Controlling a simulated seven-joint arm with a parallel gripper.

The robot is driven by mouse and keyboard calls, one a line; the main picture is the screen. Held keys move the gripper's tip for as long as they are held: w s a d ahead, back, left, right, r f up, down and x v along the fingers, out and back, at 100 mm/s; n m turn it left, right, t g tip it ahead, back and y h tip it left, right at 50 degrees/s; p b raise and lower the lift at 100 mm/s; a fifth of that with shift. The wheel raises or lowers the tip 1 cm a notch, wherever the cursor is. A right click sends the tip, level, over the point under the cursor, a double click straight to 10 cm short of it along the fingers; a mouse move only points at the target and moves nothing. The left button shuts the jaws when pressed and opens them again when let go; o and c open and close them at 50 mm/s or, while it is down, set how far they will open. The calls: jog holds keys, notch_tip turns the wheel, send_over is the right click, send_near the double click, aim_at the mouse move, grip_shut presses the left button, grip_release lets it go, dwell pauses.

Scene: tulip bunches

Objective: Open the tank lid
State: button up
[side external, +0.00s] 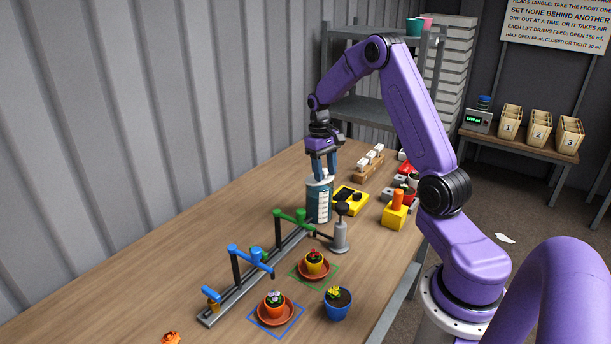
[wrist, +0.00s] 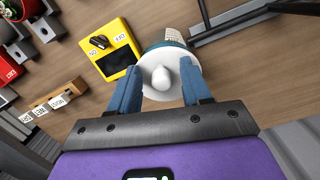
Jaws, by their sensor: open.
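The tank (side external: 319,204) is an upright cylinder with a teal band and a pale, marked wall, standing on the wooden table at the far end of the rail. In the wrist view its lid (wrist: 171,93) is a round white disc with a white knob (wrist: 161,78) in the middle, and it sits on the tank. My gripper (side external: 323,176) points down just above the tank top. In the wrist view my gripper (wrist: 160,68) is open, with one blue finger on each side of the knob and a gap to it. Whether the fingertips reach knob height is hard to tell.
A grey rail (side external: 258,276) with green and blue taps runs toward the front. A grey stand with a black knob (side external: 341,233) is close right of the tank. A yellow box (wrist: 113,57) lies beside it. Potted flowers (side external: 314,264) stand in front. The left table is clear.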

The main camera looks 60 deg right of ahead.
jog(key=shift+s+f+t, duration=0.3)
jog(key=shift+s+t, duration=0.05)
jog(key=shift+t, duration=0.15)
jog(key=shift+r+t, duration=0.2)
jog(key=shift+t, duration=0.1)
notch_tip(320, 180, up, 17)
jog(key=s+a+f+n, duration=0.1)
jog(key=s+a+n, duration=0.3)
jog(key=a, duration=0.8)
jog(key=s+a+f+n, duration=0.2)
jog(key=s+a+n, duration=0.2)
jog(key=a, duration=0.9)
jog(key=shift+s+a, duration=0.2)
jog(key=shift+s, duration=0.75)
jog(key=shift+f, duration=0.1)
